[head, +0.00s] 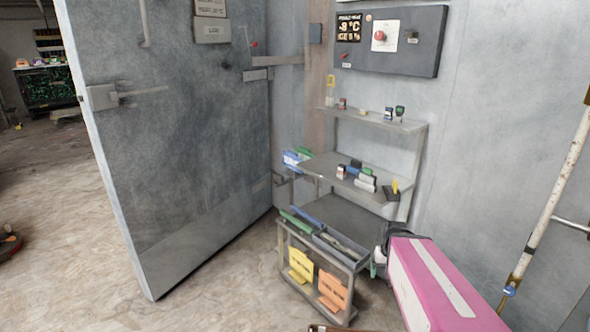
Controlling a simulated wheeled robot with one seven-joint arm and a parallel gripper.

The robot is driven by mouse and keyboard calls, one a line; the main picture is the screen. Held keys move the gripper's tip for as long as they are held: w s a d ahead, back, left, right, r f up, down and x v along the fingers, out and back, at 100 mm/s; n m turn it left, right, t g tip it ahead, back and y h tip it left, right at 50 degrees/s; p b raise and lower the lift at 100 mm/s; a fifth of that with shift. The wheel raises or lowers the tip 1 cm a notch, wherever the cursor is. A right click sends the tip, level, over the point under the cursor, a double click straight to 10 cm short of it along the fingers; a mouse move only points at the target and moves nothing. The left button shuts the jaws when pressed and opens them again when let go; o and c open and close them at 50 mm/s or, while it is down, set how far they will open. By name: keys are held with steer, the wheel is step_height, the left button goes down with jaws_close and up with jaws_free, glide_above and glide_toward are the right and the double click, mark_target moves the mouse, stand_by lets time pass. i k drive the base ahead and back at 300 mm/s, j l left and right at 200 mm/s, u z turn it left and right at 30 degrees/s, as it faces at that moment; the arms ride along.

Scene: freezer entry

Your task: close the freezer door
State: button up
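The freezer door (190,130) is a tall grey metal slab in the left half of the head view. It stands swung open, its free edge to the left and its right edge near the wall. A latch with a short bar (104,97) sits by its free edge, and a vertical handle bar (143,22) is higher up. My pink and white arm reaches in from the bottom right. My gripper (380,256) is at its dark end beside the shelf unit, well right of the door and not touching it. Its fingers are too small and partly hidden to read.
A metal shelf unit (320,165) with small items stands against the wall, right of the door. A low cart (285,252) with yellow and orange signs is before it. A control panel (425,45) hangs above. A pole (550,190) stands at right. Floor left of the door is open.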

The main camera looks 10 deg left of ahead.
mark_target(186, 167)
steer(key=u, duration=1.3)
